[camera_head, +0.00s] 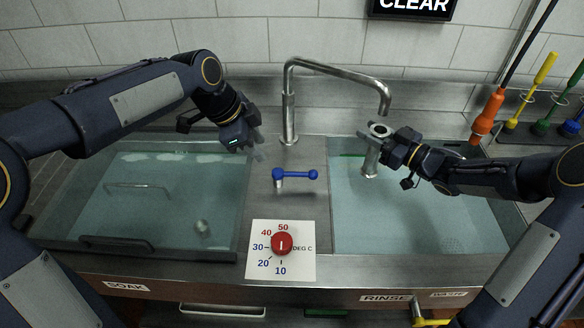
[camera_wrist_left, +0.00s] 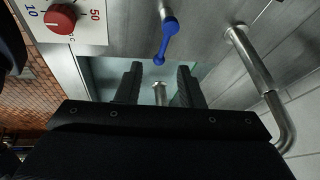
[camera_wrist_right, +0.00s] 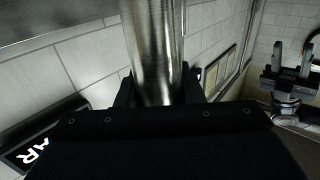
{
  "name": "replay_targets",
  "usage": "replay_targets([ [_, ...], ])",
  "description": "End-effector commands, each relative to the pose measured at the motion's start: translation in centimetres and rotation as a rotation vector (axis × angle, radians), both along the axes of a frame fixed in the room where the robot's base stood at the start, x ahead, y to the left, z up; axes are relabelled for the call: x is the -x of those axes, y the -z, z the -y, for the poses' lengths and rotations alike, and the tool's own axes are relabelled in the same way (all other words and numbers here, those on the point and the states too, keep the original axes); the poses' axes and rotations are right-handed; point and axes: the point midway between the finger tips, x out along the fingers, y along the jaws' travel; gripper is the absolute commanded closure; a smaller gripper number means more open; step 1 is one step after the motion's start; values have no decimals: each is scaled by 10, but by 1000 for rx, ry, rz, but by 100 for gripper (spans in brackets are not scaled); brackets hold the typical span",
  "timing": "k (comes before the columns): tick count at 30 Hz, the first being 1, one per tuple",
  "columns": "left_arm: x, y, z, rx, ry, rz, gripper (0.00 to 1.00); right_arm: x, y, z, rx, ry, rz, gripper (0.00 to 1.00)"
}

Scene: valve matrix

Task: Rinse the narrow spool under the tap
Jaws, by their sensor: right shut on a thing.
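A metal spool (camera_head: 371,160) is held upright below the tap's spout (camera_head: 385,100), over the rinse basin. My right gripper (camera_head: 381,143) is shut on it from the right. In the right wrist view the shiny spool (camera_wrist_right: 153,50) fills the gap between the fingers. No water stream shows at the spout. A small metal piece (camera_head: 202,228) lies in the water of the soak basin; its type is hard to tell. My left gripper (camera_head: 251,139) is open and empty, left of the tap base, and its spread fingers show in the left wrist view (camera_wrist_left: 158,88).
A blue lever (camera_head: 295,174) sits on the divider between the soak basin (camera_head: 90,240) and rinse basin (camera_head: 420,252). A red dial (camera_head: 282,244) is in front of it. Coloured brushes (camera_head: 487,115) stand at the back right. A sign (camera_head: 412,6) reads CLEAR.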

Motion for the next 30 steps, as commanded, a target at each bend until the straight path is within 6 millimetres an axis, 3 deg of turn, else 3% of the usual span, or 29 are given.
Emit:
replay_targets([
  [3,-14,9,20,-13,98,17,66,0,-1,0,0,0,1,100],
  [11,-23,27,36,-22,155,28,66,0,-1,0,0,0,1,100],
  [22,-33,92,64,-21,153,26,66,0,-1,0,0,0,1,100],
  [30,-38,119,75,-21,151,28,66,0,-1,0,0,0,1,100],
])
